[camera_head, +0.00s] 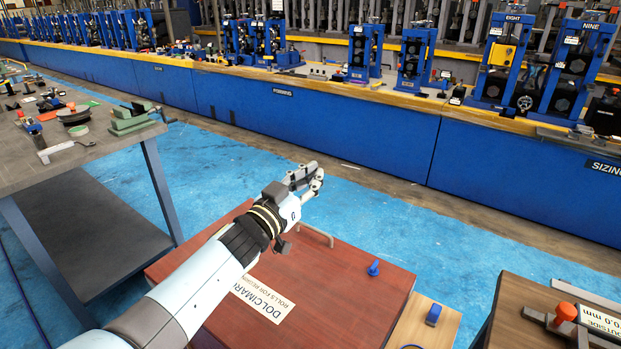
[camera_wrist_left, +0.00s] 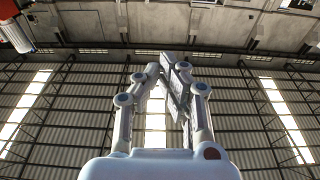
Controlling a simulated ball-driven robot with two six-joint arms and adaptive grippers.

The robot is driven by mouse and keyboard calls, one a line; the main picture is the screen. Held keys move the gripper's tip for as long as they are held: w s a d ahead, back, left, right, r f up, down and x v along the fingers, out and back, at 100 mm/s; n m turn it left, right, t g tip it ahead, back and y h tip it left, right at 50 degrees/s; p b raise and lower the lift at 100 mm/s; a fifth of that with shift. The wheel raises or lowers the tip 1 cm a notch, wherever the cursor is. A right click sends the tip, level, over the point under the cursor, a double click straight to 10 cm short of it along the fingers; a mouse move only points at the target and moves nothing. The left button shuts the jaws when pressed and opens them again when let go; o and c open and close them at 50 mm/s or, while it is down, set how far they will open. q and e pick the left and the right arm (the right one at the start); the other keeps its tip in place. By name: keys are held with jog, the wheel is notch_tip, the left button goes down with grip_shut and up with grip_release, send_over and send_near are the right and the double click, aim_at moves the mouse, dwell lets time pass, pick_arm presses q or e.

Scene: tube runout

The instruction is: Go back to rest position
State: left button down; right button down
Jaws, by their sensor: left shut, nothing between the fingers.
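My left arm comes in from the lower left in the head view. Its gripper (camera_head: 309,178) is held over the far edge of a red-brown wooden box (camera_head: 345,290), apart from the blue line behind. The fingers look closed with nothing between them. In the left wrist view the gripper (camera_wrist_left: 165,68) points up toward the roof, its fingertips together and empty. My right gripper is not in either view.
A workbench (camera_head: 80,160) with tools and a green vise (camera_head: 132,118) stands at left. The long blue machine line (camera_head: 330,125) runs across the back. Another bench with an orange-knobbed tool (camera_head: 565,312) is at lower right. Blue floor (camera_head: 430,230) lies clear between.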

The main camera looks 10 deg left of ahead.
pick_arm(q)
jog(key=s+a+f+n+g+y, duration=0.2)
jog(key=s+a+n+y, duration=0.1)
jog(key=s+a+y, duration=0.4)
jog(key=s+a+f+n+g+y, duration=0.25)
jog(key=s+a, duration=0.25)
jog(key=a, duration=0.4)
jog(key=s+d+r+m+g+h, duration=0.1)
jog(key=s+g, duration=0.4)
jog(key=s, duration=0.9)
jog(key=s+d+r+m+g+h, duration=0.15)
jog(key=s+g, duration=0.35)
jog(key=s, duration=0.9)
jog(key=s+a+f+b, duration=0.1)
jog(key=f+b, duration=0.1)
jog(key=f, duration=0.9)
jog(key=s+a+f+g+y+b, duration=0.1)
jog(key=f+b, duration=0.2)
jog(key=f, duration=0.9)
jog(key=s+a+f+b, duration=0.1)
jog(key=a+f+b, duration=0.1)
jog(key=f, duration=0.9)
jog(key=s+f+n+g+b, duration=0.1)
jog(key=s+f+b, duration=0.4)
jog(key=s+f, duration=1.2)
notch_tip(320, 180, down, 4)
jog(key=shift+s+a+r, duration=0.1)
jog(key=shift+s+a, duration=0.2)
jog(key=shift+s, duration=0.1)
